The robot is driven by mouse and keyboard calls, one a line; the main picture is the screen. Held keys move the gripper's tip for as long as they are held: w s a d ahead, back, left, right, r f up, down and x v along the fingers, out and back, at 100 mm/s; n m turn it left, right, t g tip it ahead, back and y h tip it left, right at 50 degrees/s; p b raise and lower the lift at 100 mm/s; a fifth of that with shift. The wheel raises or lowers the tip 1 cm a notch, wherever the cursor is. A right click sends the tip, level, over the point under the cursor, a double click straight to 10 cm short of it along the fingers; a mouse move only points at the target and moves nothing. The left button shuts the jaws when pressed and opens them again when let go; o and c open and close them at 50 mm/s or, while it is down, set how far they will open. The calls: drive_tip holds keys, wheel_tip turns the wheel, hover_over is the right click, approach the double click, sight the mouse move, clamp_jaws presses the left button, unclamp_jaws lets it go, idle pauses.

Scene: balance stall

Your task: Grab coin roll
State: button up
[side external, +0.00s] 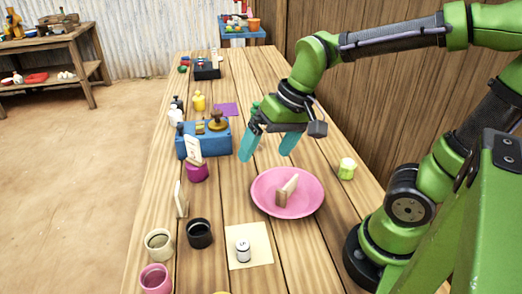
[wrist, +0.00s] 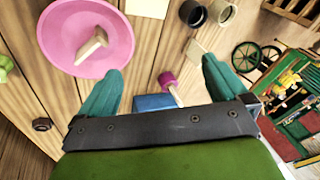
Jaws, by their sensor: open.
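I cannot tell for sure which thing is the coin roll. A short white cylinder with dark marks (side external: 243,250) stands upright on a cream sheet (side external: 262,246) near the table's front. A pale, elongated piece with a brown end (side external: 287,190) lies in a pink plate (side external: 309,207); the piece (wrist: 91,47) and plate (wrist: 58,28) also show in the wrist view. My gripper (side external: 268,149) has teal fingers, spread apart and empty. It hangs above the table, behind the plate and right of the blue box. Both fingertips show in the wrist view (wrist: 162,70).
A blue box (side external: 220,144) with a brown-knobbed item stands left of my gripper. A magenta holder (side external: 197,172) with a white card is in front of it. Dark (side external: 199,234), beige (side external: 158,243) and pink (side external: 155,278) cups stand front left. A yellow-green item (side external: 347,169) is right of the plate.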

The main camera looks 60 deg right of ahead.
drive_tip(key=s+t, duration=0.1)
drive_tip(key=s+d+r+t, duration=0.1)
drive_tip(key=s+r, duration=0.1)
drive_tip(key=shift+s+d+r+t, duration=0.1)
drive_tip(key=shift+d+r+t, duration=0.05)
drive_tip(key=shift+d+t, duration=0.25)
drive_tip(key=shift+s+r, duration=0.2)
drive_tip(key=shift+r, duration=0.05)
drive_tip(key=shift+c, duration=0.6)
drive_tip(key=shift+d+r+t, duration=0.1)
drive_tip(key=shift+r+t, duration=0.1)
drive_tip(key=shift+t, duration=0.1)
drive_tip(key=shift+c, duration=1.1)
drive_tip(key=c, duration=0.4)
